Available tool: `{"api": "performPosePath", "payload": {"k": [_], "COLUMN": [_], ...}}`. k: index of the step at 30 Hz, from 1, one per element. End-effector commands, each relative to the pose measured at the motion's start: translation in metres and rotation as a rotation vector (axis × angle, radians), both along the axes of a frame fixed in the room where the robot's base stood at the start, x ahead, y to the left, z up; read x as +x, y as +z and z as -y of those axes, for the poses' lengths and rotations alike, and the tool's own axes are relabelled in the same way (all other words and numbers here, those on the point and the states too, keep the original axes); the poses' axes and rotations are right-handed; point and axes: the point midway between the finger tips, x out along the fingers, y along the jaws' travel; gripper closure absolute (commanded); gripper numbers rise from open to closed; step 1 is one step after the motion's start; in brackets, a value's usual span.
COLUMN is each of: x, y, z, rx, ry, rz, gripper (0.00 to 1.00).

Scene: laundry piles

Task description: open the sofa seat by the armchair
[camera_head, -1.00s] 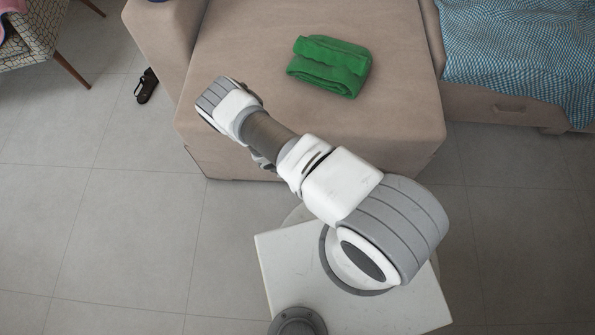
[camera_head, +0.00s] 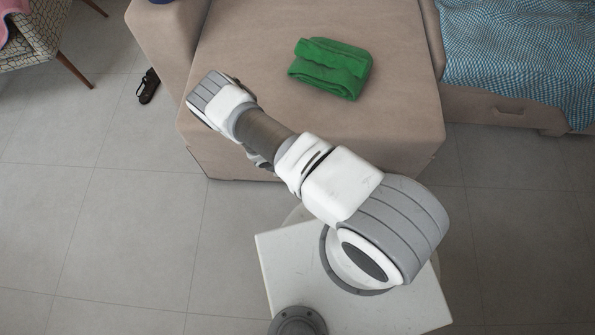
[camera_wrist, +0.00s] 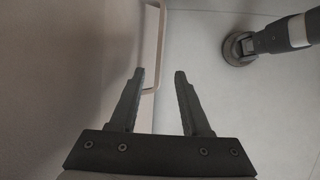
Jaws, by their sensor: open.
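The beige sofa seat (camera_head: 240,60) nearest the armchair (camera_head: 38,45) fills the top middle of the head view. In the wrist view, the sofa's pale front (camera_wrist: 60,50) fills the left side. A thin pale loop handle (camera_wrist: 161,40) stands out from it. My gripper (camera_wrist: 159,74) is open, and its two dark fingers point toward the handle. The handle's bar shows in the gap between the fingertips; I cannot tell whether it lies between them or beyond. In the head view my arm reaches to the seat's front left corner and hides the gripper and handle.
A folded green towel (camera_head: 330,68) lies on the seat. A blue-and-white checked cloth (camera_head: 520,55) covers the neighbouring section at right. A dark shoe (camera_head: 148,86) is on the floor by the sofa's left side. The tiled floor (camera_head: 100,220) at left is clear.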

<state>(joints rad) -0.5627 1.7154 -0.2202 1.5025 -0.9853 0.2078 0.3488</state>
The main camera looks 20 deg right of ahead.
Motion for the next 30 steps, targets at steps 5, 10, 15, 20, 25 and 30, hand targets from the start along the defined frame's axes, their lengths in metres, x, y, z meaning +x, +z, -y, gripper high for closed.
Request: {"api": "performPosePath", "payload": {"k": [5, 10, 15, 20, 25, 30], "x": [-0.001, -0.004, -0.006, -0.007, -0.008, -0.008], "y": [0.047, 0.084, 0.111, 0.125, 0.128, 0.128], "z": [-0.02, -0.038, -0.051, -0.058, -0.06, -0.06], "rx": [0.002, 0.001, 0.002, 0.001, 0.0, 0.0], "ry": [0.003, 0.002, 0.001, 0.0, 0.001, 0.001], "rz": [0.002, 0.001, 0.0, 0.0, -0.001, -0.001], "gripper": [0.53, 0.53, 0.53, 0.53, 0.53, 0.53]}}
